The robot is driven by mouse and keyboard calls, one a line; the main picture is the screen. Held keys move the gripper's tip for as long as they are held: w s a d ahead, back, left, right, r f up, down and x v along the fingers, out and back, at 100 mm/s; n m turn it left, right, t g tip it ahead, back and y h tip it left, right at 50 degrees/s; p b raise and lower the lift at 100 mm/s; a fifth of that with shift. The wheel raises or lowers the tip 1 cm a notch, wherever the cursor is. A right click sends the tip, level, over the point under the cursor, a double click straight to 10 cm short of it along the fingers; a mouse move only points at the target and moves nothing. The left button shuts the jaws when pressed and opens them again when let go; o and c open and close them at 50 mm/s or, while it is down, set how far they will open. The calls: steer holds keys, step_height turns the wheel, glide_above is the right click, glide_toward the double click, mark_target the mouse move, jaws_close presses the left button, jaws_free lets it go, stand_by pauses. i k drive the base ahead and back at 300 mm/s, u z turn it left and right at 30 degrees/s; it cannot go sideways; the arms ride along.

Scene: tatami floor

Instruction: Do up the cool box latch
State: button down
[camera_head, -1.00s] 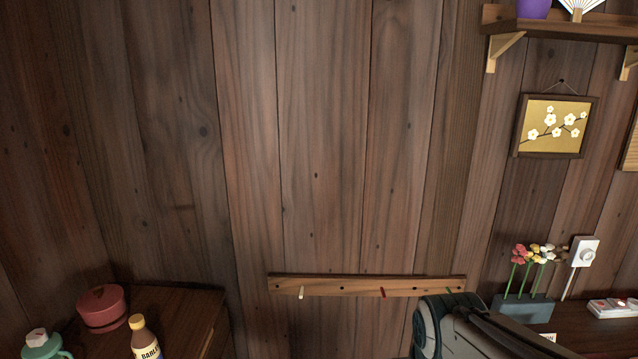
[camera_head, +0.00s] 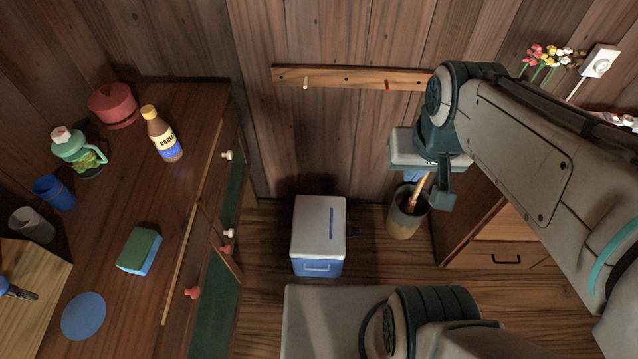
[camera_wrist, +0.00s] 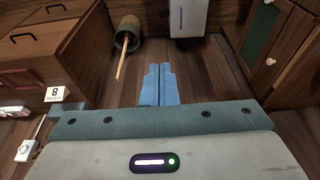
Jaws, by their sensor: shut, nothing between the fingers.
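The cool box (camera_head: 318,228), with a white lid and blue body, stands on the floor near the wall. Its lid looks shut, with a blue strip on top and a pale handle on the front. A small dark piece (camera_head: 352,232) shows at its right side; I cannot tell whether it is the latch or how it stands. The wrist view shows part of the cool box (camera_wrist: 189,18) at the top edge, beyond my gripper. My gripper (camera_head: 411,176) is up and to the right of the cool box, apart from it. Its blue fingers (camera_wrist: 158,84) are together and empty.
A pot with a wooden stick (camera_head: 408,222) stands right of the cool box, below my gripper. A cabinet (camera_head: 150,270) with knobs stands at left, holding a bottle, jug and sponge. Drawers (camera_head: 500,255) stand at right. Some floor shows around the cool box.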

mark_target(350, 233)
steer(key=u, duration=1.1)
steer(key=k, duration=0.85)
steer(key=z, duration=1.1)
steer(key=i, duration=0.5)
